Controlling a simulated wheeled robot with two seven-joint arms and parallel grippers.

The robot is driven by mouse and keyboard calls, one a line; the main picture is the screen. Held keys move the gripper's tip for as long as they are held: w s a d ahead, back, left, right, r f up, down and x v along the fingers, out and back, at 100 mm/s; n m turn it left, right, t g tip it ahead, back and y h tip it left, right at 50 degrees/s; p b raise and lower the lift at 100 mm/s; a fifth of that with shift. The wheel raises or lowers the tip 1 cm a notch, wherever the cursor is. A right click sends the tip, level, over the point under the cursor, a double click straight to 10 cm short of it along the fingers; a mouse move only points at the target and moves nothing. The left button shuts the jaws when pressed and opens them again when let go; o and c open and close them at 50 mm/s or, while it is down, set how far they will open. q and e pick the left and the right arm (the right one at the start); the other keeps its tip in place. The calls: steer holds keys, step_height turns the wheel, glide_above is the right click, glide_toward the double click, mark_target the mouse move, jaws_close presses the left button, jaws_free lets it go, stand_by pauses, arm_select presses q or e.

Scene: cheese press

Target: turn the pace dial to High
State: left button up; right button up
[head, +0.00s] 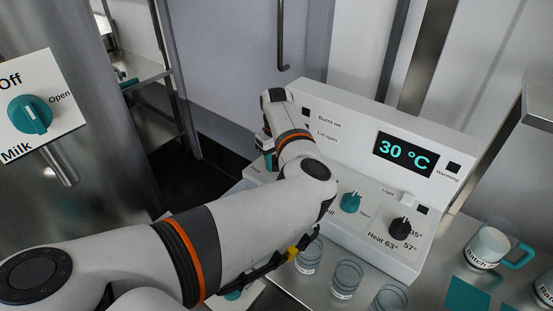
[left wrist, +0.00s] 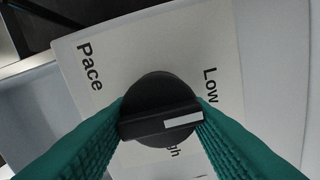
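The pace dial (left wrist: 160,108) is a round black knob with a raised bar and a white mark at the bar's right end. The mark points right, between "Low" and a partly hidden word ending in "gh". My left gripper (left wrist: 160,115) has a teal finger on each side of the dial, and both appear to touch its edge near the bar's ends. In the head view my left gripper (head: 268,158) reaches the left end of the white press panel (head: 345,130), with only a bit of teal showing. The dial is hidden there. My right gripper is not in view.
The panel also bears a teal knob (head: 350,202), a black heat knob (head: 400,228) and a display (head: 405,154) reading 30 °C. A teal milk dial (head: 30,114) is at the left.

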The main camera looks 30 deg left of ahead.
arm_select(q)
steer(key=shift+c, duration=0.6)
steer(key=shift+r+m+p, duration=0.2)
steer(key=shift+m+p, duration=0.1)
steer(key=shift+p, duration=0.6)
steer(key=m+p, duration=0.4)
steer(key=p, duration=0.1)
steer(key=m+p, duration=0.4)
steer(key=p, duration=0.1)
steer(key=shift+s+a+m+p, duration=0.2)
steer(key=shift+m+p, duration=0.1)
steer(key=shift+p, duration=0.1)
steer(key=m+p, duration=0.2)
steer(key=m, duration=0.2)
steer(key=shift+a+p, duration=0.1)
steer(key=shift+p, duration=0.3)
steer(key=m+p, duration=0.1)
steer(key=m, duration=0.3)
steer(key=shift+w+f, duration=0.1)
steer(key=shift+m, duration=0.4)
steer(key=o, duration=1)
steer(key=shift+c, duration=0.2)
